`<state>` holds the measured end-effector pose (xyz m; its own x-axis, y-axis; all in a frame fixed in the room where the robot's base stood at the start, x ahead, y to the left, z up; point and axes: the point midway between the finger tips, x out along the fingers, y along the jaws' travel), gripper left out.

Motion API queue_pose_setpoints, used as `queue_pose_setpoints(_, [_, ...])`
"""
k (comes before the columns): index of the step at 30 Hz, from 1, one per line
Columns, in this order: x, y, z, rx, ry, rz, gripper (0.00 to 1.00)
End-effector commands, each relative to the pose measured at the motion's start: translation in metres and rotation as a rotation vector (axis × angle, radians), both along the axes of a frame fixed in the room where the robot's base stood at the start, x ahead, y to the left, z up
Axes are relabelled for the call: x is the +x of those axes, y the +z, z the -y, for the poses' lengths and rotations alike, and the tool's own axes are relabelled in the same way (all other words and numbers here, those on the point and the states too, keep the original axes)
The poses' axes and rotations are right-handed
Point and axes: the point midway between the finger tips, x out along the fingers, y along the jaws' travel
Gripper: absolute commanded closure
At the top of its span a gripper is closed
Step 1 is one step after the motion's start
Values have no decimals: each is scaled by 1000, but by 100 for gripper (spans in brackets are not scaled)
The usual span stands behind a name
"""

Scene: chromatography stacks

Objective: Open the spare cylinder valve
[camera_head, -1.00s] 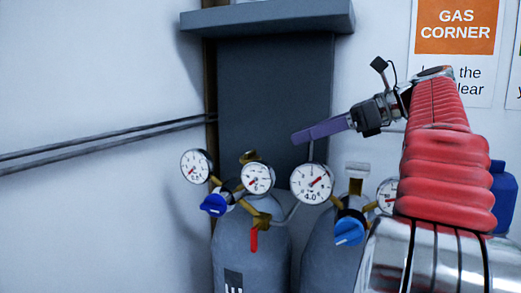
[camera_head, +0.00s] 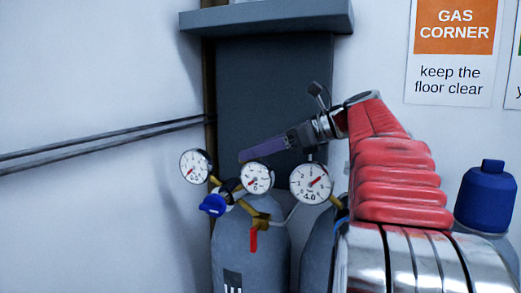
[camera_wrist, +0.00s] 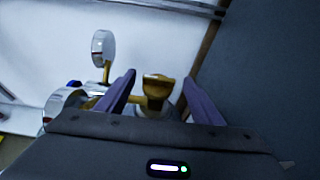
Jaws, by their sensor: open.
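My gripper (camera_head: 246,155) has purple fingers and is open above the left grey gas cylinder (camera_head: 250,262). In the wrist view, a brass valve handle (camera_wrist: 157,88) on the cylinder's top lies between the open fingers, and I see no contact. In the head view this handle is hidden behind my gripper. The left cylinder carries a regulator with a gauge (camera_head: 195,167), another gauge (camera_head: 257,178), a blue knob (camera_head: 213,205) and a red lever (camera_head: 253,241) hanging down. I cannot tell from any readable label which cylinder is the spare.
A second grey cylinder (camera_head: 316,245) stands to the right, partly behind my arm, with a gauge (camera_head: 312,183) in front of it. A dark panel (camera_head: 270,80) with a ledge (camera_head: 268,17) is behind. Pipes (camera_head: 100,145) run along the left wall. A blue-capped container (camera_head: 486,200) stands right.

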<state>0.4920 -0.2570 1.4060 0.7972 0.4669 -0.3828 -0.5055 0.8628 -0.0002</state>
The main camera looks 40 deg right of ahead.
Motion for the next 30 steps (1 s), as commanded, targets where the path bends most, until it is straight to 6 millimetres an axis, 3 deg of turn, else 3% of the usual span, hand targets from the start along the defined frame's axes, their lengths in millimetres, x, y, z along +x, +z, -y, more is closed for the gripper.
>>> queue_pose_setpoints(9, [2, -1, -2, 0, 1, 0, 40])
queue_pose_setpoints(26, [2, 0, -1, 0, 0, 1, 79])
queue_pose_setpoints(30, [2, 0, -1, 0, 4, 1, 80])
